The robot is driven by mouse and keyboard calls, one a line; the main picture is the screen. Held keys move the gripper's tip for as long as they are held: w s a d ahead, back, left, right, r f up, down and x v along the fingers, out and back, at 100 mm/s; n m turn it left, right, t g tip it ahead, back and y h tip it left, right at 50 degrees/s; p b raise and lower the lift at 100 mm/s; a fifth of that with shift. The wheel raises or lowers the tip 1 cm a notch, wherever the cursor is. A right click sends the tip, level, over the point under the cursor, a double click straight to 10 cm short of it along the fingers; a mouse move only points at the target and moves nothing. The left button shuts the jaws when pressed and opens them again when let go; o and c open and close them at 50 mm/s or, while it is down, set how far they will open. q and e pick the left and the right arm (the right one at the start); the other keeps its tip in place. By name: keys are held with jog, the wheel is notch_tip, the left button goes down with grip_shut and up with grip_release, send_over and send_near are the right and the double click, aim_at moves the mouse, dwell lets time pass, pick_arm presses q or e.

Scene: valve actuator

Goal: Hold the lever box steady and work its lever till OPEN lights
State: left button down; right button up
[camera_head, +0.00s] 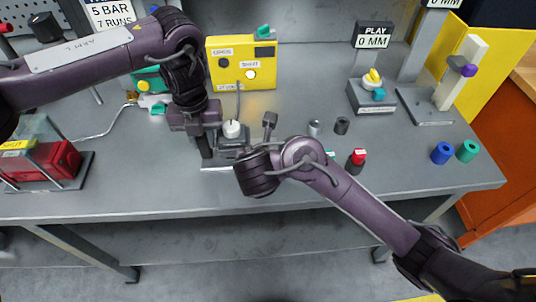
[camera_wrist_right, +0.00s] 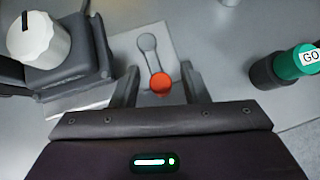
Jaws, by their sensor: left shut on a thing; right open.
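The lever box is a dark grey block with a white ribbed knob (camera_head: 232,129) on top. My left gripper (camera_head: 221,150) is shut on the box from above. In the right wrist view the box (camera_wrist_right: 66,77) and its white knob (camera_wrist_right: 37,38) are at upper left. My right gripper (camera_wrist_right: 160,80) is open, its fingers on either side of an orange round knob (camera_wrist_right: 161,84), with a gap at each side. A dark link joins that knob to a grey disc (camera_wrist_right: 147,42) over a pale plate (camera_wrist_right: 166,42). In the head view my right wrist hides these.
A green GO cylinder (camera_wrist_right: 298,62) stands right of my right gripper. Small cylinders, a red-topped one (camera_head: 357,157) among them, stand to the right. The front right is clear.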

jog(key=v, duration=0.7)
jog(key=shift+s+r, duration=0.2)
jog(key=shift+s, duration=0.1)
